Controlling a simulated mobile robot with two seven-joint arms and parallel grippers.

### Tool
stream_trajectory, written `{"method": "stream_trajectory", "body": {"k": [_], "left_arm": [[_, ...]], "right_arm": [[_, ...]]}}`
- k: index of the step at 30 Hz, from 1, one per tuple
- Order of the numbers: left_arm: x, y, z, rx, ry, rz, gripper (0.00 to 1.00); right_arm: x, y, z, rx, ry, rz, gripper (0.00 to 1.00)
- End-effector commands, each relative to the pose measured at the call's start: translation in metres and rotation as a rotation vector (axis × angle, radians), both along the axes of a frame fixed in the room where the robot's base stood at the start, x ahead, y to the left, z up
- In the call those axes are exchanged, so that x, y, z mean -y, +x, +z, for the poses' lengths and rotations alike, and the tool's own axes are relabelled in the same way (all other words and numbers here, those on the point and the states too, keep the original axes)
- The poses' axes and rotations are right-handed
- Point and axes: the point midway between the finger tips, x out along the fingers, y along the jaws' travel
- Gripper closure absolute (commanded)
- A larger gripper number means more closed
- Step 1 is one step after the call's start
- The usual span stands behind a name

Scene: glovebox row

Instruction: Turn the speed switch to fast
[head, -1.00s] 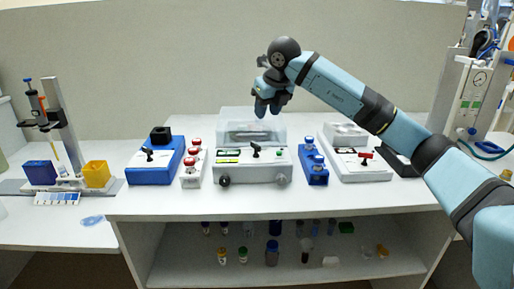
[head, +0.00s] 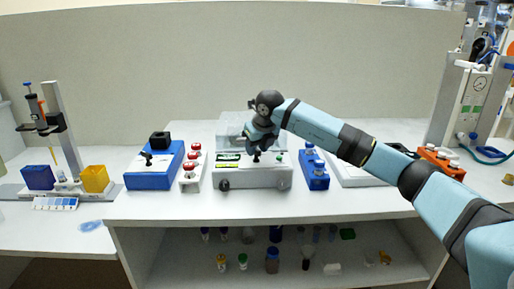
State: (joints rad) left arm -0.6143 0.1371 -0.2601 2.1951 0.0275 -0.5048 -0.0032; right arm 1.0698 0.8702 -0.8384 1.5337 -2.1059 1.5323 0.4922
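A white machine (head: 230,180) stands in the middle of the bench, with a small green display, two dark front knobs and a black lever switch (head: 257,158) on its panel. I cannot read any fast or slow marking. My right gripper (head: 262,147) points down at this lever from above and behind. Its fingertips overlap the top of the lever in the head view. I cannot tell whether they touch it or how far apart they are. My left gripper is not in view.
A blue box (head: 150,180) with a black lever and a white block with red knobs (head: 191,172) stand to the left. A blue block (head: 314,171) stands close on the right. An orange-red block (head: 441,163) lies farther right, beyond my arm. Small bottles stand on the shelf below.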

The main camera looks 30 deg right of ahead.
Motion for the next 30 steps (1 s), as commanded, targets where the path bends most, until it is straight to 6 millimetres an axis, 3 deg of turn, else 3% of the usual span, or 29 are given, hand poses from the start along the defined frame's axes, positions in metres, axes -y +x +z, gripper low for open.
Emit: {"method": "stream_trajectory", "body": {"k": [3,8,9,19,30], "left_arm": [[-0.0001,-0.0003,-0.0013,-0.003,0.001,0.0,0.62],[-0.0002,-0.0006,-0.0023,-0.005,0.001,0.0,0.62],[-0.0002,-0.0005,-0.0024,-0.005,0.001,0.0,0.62],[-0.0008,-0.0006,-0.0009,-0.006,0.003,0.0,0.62],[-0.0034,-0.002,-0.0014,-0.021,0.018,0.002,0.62]], "right_arm": [[0.0,-0.0001,0.0001,0.0,0.0,0.0,0.62],[0.0,-0.0002,0.0001,0.0,0.0,0.0,0.98],[0.0001,-0.0002,0.0002,0.0,0.0,0.0,1.0],[-0.0005,-0.0002,0.0011,-0.001,0.001,-0.036,1.0],[-0.0014,0.0001,0.002,-0.001,-0.001,-0.264,1.0]]}}
